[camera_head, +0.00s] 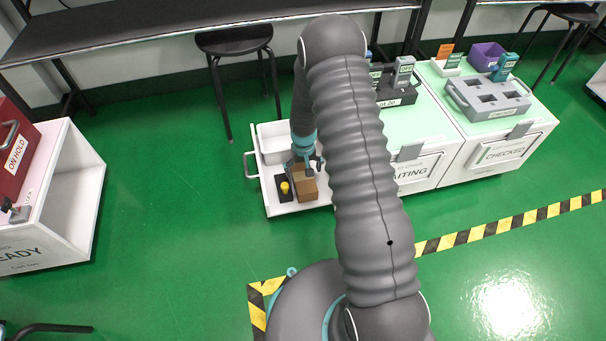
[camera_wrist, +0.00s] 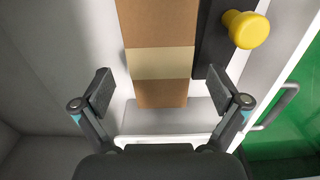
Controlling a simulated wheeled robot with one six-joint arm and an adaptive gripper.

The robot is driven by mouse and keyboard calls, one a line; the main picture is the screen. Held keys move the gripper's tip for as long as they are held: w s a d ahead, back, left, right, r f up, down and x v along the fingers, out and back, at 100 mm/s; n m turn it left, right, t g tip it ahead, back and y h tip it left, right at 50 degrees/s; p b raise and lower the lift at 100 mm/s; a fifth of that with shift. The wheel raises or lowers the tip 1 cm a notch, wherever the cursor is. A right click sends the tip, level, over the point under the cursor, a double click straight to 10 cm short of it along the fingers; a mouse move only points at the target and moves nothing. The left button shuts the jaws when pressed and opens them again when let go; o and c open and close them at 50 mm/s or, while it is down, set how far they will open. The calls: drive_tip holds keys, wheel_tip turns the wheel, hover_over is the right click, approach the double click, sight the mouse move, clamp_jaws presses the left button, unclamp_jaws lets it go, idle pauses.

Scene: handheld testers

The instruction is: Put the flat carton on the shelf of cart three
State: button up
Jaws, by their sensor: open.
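The flat carton (camera_head: 305,187) is a brown box with a paler tape band, lying in a white open tray (camera_head: 272,206) beside the WAITING cart. In the wrist view the carton (camera_wrist: 160,30) stretches from the top edge down between my fingers. My gripper (camera_head: 307,167) is above the carton's far end, and the wrist view shows it (camera_wrist: 161,82) open, with one finger on each side of the carton. No contact shows. The head view partly hides the gripper. I cannot tell which cart is cart three.
A black block with a yellow knob (camera_wrist: 245,30) lies close along the carton's right side in the wrist view. The READY cart (camera_head: 45,230) with an open side is at left. The CHECKED cart (camera_head: 512,150) is at right. Green floor is clear between READY and the tray.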

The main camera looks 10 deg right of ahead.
wheel_tip(320, 180, up, 9)
wheel_tip(320, 180, up, 14)
drive_tip(key=t, duration=0.1)
hover_over(303, 175)
drive_tip(key=s, duration=0.3)
drive_tip(key=s+r+t, duration=0.2)
drive_tip(key=s+r, duration=0.4)
drive_tip(key=r, duration=0.5)
drive_tip(key=s+r+t, duration=0.1)
drive_tip(key=s+r, duration=0.4)
drive_tip(key=s, duration=0.5)
drive_tip(key=s+r+t, duration=0.1)
drive_tip(key=s+r, duration=0.5)
drive_tip(key=s, duration=0.5)
drive_tip(key=shift+s+r+t+p, duration=0.2)
drive_tip(key=shift+s+t+p, duration=0.1)
drive_tip(key=shift+p, duration=0.15)
